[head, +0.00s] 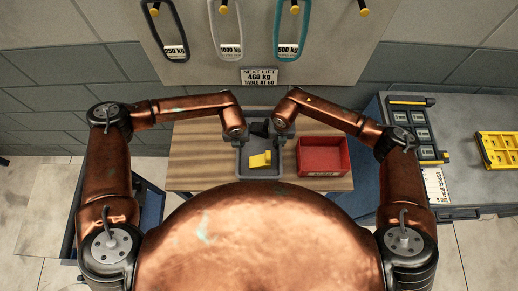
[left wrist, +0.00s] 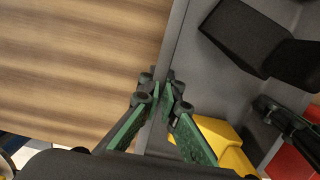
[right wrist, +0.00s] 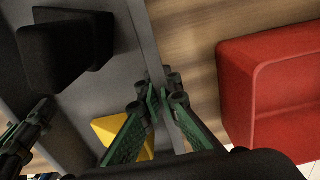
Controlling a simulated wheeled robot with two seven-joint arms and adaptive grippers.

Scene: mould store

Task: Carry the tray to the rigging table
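The grey tray (head: 278,160) sits on a wooden-topped bench (head: 200,160) in front of me. A yellow block (head: 260,160) and a black block (head: 259,128) lie in it. My left gripper (head: 236,137) is at the tray's left wall; in the left wrist view its fingertips (left wrist: 164,84) close on the rim of the tray (left wrist: 195,75). My right gripper (head: 284,135) is at the right wall; in the right wrist view its fingertips (right wrist: 162,86) close on that rim of the tray (right wrist: 143,45). No label shows which table is the rigging table.
A red bin (head: 322,142) stands on the bench just right of the tray. A grey worktop (head: 466,150) at the right bears a yellow case (head: 497,150) and a dark insert of parts (head: 411,120). Slings (head: 228,35) hang on the back wall above a sign (head: 260,76).

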